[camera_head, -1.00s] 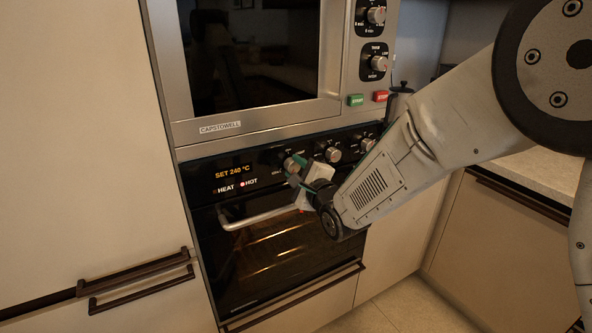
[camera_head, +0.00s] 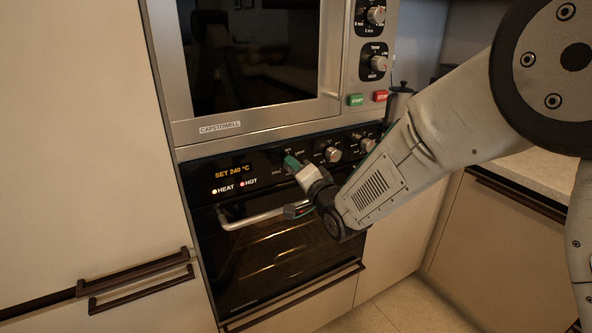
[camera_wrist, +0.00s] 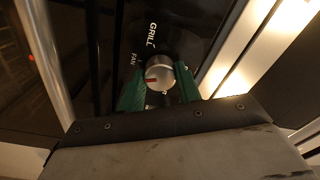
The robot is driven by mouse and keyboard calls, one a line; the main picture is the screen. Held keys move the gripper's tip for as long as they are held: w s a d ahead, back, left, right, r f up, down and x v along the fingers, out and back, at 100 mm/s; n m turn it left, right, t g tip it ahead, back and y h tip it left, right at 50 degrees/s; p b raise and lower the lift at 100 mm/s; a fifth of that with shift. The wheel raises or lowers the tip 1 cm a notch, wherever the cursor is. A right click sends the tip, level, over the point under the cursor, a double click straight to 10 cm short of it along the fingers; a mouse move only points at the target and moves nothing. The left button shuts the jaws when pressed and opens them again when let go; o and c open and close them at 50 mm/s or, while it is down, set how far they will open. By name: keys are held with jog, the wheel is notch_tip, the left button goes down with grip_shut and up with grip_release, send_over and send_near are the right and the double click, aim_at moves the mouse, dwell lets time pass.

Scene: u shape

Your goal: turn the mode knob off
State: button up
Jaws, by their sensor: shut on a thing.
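The mode knob (camera_wrist: 159,73) is a round silver knob with a red mark, on the black oven panel, with GRILL and FAN printed beside it. In the wrist view its red mark points left, near the FAN lettering. My gripper (camera_wrist: 160,88) has its green fingers on either side of the knob, shut on it. In the head view my gripper (camera_head: 291,163) is at the leftmost knob of the oven panel and hides most of that knob.
The oven display (camera_head: 234,173) reads SET 240 °C, with HEAT and HOT lamps lit below. Two other oven knobs (camera_head: 333,154) (camera_head: 367,145) sit to the right. The oven handle (camera_head: 250,218) runs below my gripper. A microwave (camera_head: 255,60) is above.

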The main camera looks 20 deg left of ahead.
jog(key=n, duration=0.4)
jog(key=shift+n, duration=0.4)
jog(key=n, duration=0.4)
jog(key=shift+n+g, duration=0.3)
jog(key=shift+n, duration=0.1)
jog(key=n, duration=0.3)
jog(key=shift+n, duration=0.3)
jog(key=n, duration=0.4)
jog(key=shift+n, duration=0.3)
jog(key=n, duration=0.3)
jog(key=shift+n, duration=0.3)
jog(key=n, duration=0.3)
jog(key=shift+d+n, duration=0.1)
jog(key=shift+n, duration=0.2)
jog(key=n, duration=0.3)
jog(key=shift+n, duration=2)
